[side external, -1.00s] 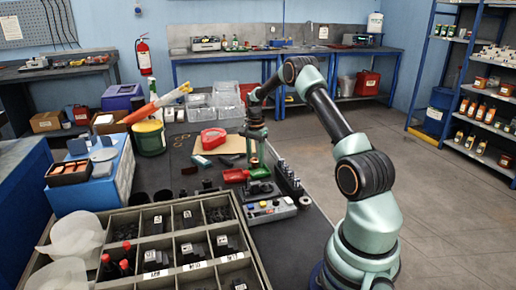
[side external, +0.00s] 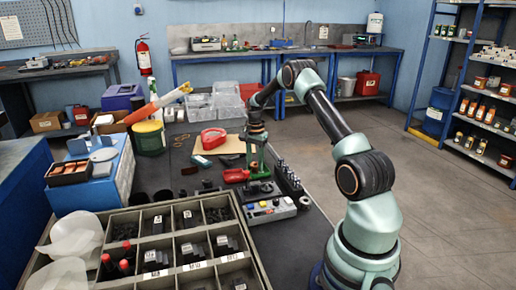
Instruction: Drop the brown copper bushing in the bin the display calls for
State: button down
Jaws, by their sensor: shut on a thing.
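My gripper (side external: 255,168) points down over the bench, just above the red and green tooling. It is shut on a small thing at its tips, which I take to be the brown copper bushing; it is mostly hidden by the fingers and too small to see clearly. A grey compartment tray (side external: 178,207) with labelled bins stands in the foreground, left of and nearer than my gripper. A grey instrument box (side external: 270,209) sits below my gripper in the picture; I cannot read any display on it.
A red block (side external: 236,176) and a rack of dark upright parts (side external: 288,181) stand close to my gripper. A red tape-like tool (side external: 213,138) lies behind. A blue box (side external: 95,178) and a green-and-yellow bucket (side external: 149,137) stand at left. The bench's right edge is near.

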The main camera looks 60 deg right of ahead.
jog(key=shift+c, duration=1.6)
grip_release()
notch_tip(320, 180, up, 12)
notch_tip(320, 180, up, 5)
